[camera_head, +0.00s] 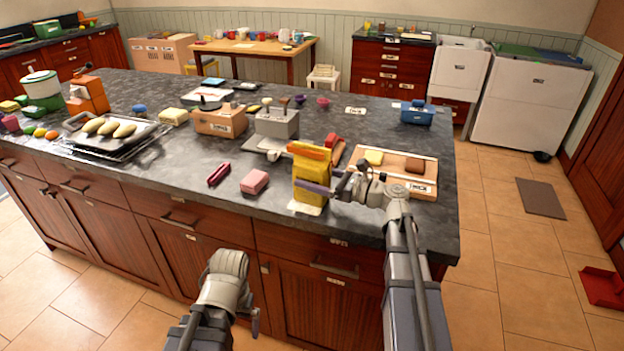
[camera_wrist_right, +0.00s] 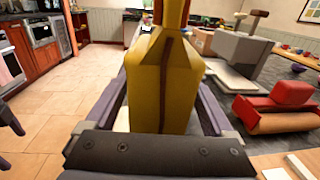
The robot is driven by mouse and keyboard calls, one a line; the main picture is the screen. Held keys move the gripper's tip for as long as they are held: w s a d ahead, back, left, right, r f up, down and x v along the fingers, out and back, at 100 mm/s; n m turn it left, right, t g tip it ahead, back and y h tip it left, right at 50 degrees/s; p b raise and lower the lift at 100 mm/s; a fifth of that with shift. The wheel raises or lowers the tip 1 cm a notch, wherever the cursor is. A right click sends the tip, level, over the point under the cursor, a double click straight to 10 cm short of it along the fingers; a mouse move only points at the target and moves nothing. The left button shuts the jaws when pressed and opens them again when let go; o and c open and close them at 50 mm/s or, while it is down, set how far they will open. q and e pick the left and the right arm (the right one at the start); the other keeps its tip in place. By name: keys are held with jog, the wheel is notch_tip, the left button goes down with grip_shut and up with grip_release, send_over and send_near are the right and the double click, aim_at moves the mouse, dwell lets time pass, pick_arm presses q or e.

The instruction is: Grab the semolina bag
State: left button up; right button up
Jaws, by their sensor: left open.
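The semolina bag, a tall yellow bag (camera_head: 309,172) with an orange top, stands upright near the front edge of the dark island counter. My right gripper (camera_head: 318,189) reaches it from the right, with a purple finger across its near face. In the right wrist view the bag (camera_wrist_right: 163,85) fills the space between the two fingers (camera_wrist_right: 163,98). The fingers lie close along both sides; whether they press on it is unclear. My left gripper (camera_head: 254,320) is open and low in front of the cabinets, away from the bag, its fingers mostly hidden.
A pink block (camera_head: 254,181) and a dark red item (camera_head: 218,174) lie left of the bag. A wooden board (camera_head: 420,187) is to its right, and a grey scale-like box (camera_head: 277,121) stands behind. The counter's front edge (camera_head: 225,206) is mostly clear.

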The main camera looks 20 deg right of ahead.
grip_shut()
dwell(0.5)
